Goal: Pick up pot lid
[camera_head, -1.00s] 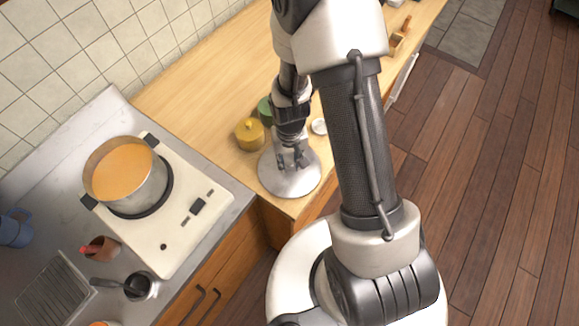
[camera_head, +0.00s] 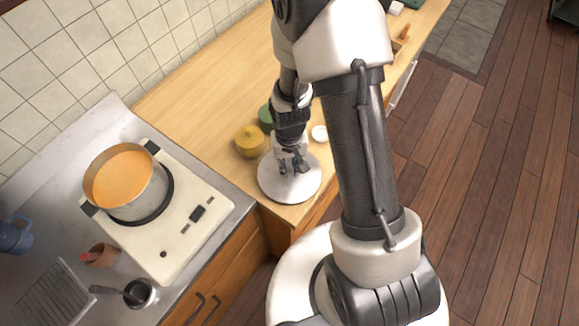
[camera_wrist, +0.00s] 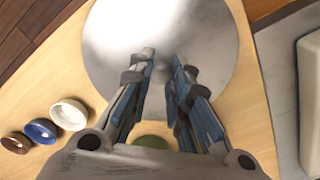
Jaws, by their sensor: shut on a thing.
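The pot lid (camera_head: 281,188) is a round, flat grey metal disc near the front edge of the wooden counter. My gripper (camera_head: 291,168) points down over its middle, and the sensor-like closeness of its fingers fits a hold on the lid's knob, which the fingers hide. In the wrist view the lid (camera_wrist: 205,30) fills the top middle, and my gripper (camera_wrist: 160,65) has its two fingers a little apart over it. I cannot tell whether the lid touches the counter. The pot (camera_head: 150,190) of orange soup stands on the cooker to the left.
A yellow pot (camera_head: 249,141) and a green one (camera_head: 265,117) stand close behind the lid. A small white bowl (camera_head: 319,133) stands to the right; brown (camera_wrist: 16,142) and blue (camera_wrist: 41,131) bowls show in the wrist view. The counter (camera_head: 215,85) behind is clear.

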